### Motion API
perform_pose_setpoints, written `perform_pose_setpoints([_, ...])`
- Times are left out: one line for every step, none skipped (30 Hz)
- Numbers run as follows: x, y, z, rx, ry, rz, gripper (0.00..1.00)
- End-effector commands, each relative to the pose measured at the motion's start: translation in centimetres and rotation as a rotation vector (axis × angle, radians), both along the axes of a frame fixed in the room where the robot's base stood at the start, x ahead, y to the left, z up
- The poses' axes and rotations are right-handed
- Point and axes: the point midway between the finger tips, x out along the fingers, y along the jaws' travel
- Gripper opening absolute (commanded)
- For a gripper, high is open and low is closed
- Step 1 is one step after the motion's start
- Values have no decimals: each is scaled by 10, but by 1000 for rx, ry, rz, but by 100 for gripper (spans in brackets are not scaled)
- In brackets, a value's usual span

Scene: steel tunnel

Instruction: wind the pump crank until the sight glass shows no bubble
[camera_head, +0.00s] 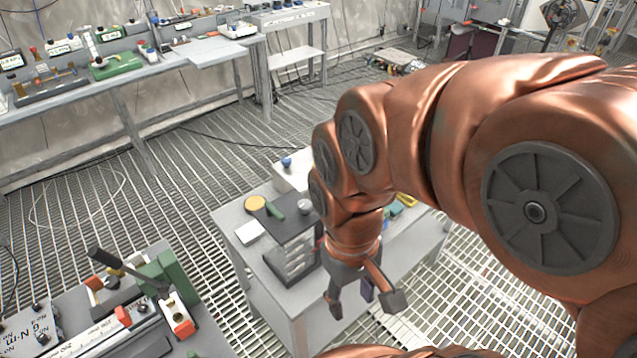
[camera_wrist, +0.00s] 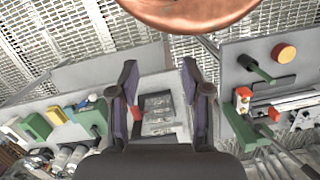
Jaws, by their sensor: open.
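My gripper (camera_head: 364,299) hangs open and empty over the right part of a small grey cabinet in the head view, with its fingers pointing down. In the wrist view its fingers (camera_wrist: 160,78) are apart. A possible pump crank is the green handle (camera_head: 275,208) on a dark block on the cabinet, left of my gripper and apart from it. Clear stacked windows (camera_head: 291,258) sit on the block's front; I cannot tell whether they are the sight glass, and no bubble can be made out. A green handle (camera_wrist: 257,70) shows right of the fingers in the wrist view.
A yellow disc (camera_head: 255,203), a white block (camera_head: 249,232) and a grey knob (camera_head: 305,207) are around the dark block. A bench with a black-handled lever (camera_head: 106,261) stands at the lower left. A long workbench (camera_head: 150,75) lines the wall. Grated floor lies between.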

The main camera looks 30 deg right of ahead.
Motion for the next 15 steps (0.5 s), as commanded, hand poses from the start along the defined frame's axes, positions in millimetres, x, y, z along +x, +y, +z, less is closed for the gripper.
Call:
perform_pose_setpoints([9, -3, -1, 5, -3, 25, 48])
perform_pose_setpoints([16, -5, 0, 10, -7, 47, 48])
perform_pose_setpoints([26, -7, 1, 17, -12, 85, 48])
perform_pose_setpoints([34, -9, 1, 23, -13, 118, 48])
perform_pose_setpoints([43, -12, 1, 30, -14, 152, 48])
perform_pose_setpoints([56, -15, 2, 38, -20, 202, 48])
perform_pose_setpoints([65, -18, 2, 43, -25, 241, 48])
perform_pose_setpoints([74, -22, 2, 49, -26, 280, 48])
perform_pose_setpoints([86, -26, 2, 57, -30, 332, 48])
perform_pose_setpoints([96, -30, 2, 60, -37, 372, 48])
perform_pose_setpoints([106, -34, 2, 65, -40, 411, 48])
perform_pose_setpoints([117, -39, 0, 73, -41, 464, 48])
perform_pose_setpoints([127, -43, 0, 76, -46, 504, 48])
perform_pose_setpoints([136, -47, 0, 79, -51, 544, 48])
perform_pose_setpoints([148, -53, -2, 85, -53, 599, 48])
